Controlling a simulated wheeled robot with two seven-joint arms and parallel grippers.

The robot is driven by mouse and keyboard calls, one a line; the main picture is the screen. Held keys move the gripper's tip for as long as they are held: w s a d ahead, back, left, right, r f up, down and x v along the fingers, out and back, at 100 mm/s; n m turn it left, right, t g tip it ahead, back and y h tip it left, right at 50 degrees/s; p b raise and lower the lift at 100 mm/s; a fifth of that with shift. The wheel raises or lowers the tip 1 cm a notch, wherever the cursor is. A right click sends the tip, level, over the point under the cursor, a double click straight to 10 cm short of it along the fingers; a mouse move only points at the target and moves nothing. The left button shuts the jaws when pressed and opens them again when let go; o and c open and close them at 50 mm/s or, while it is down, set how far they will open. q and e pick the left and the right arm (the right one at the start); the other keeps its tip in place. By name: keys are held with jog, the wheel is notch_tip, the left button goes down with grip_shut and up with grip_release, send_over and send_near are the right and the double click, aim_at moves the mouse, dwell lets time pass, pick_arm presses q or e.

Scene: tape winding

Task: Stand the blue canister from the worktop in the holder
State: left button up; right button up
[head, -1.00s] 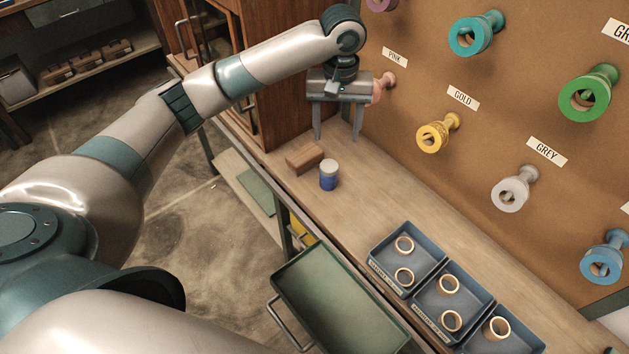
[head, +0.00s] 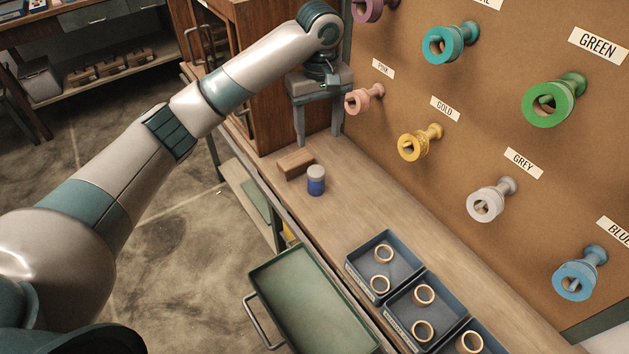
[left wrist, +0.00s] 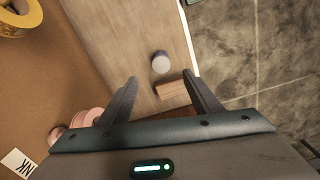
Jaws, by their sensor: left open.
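The blue canister (head: 316,186), with a pale grey top, stands upright on the wooden worktop (head: 385,218). It also shows in the left wrist view (left wrist: 160,65), seen from above between and beyond the fingertips. My left gripper (head: 318,137) is open and empty, above the worktop on the far side of the canister and apart from it. In the left wrist view its two fingers (left wrist: 161,78) are spread wide. My right gripper is not in view.
A brown block (head: 296,164) lies close beside the canister. A pegboard with coloured spools, including gold (head: 412,147) and pink (head: 358,102), rises behind the worktop. Blue-grey trays (head: 358,268) with rings stand nearer. A green tray (head: 310,300) is at the front edge.

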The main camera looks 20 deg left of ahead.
aim_at(316, 171)
pick_arm(q)
notch_tip(316, 171, down, 11)
jog(key=shift+f+p, duration=0.15)
jog(key=shift+p, duration=0.75)
jog(key=shift+f, duration=0.45)
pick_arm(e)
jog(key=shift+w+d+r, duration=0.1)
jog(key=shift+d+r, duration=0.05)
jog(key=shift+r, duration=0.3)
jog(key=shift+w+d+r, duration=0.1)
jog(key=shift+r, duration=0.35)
pick_arm(q)
jog(key=shift+w+a+f+p, duration=0.15)
jog(key=shift+f+p, duration=0.3)
jog(key=shift+f, duration=0.1)
jog(key=f, duration=0.2)
jog(key=f+p, duration=0.1)
jog(key=shift+w+a, duration=0.2)
jog(key=shift+a, duration=0.05)
jog(key=shift+f, duration=0.55)
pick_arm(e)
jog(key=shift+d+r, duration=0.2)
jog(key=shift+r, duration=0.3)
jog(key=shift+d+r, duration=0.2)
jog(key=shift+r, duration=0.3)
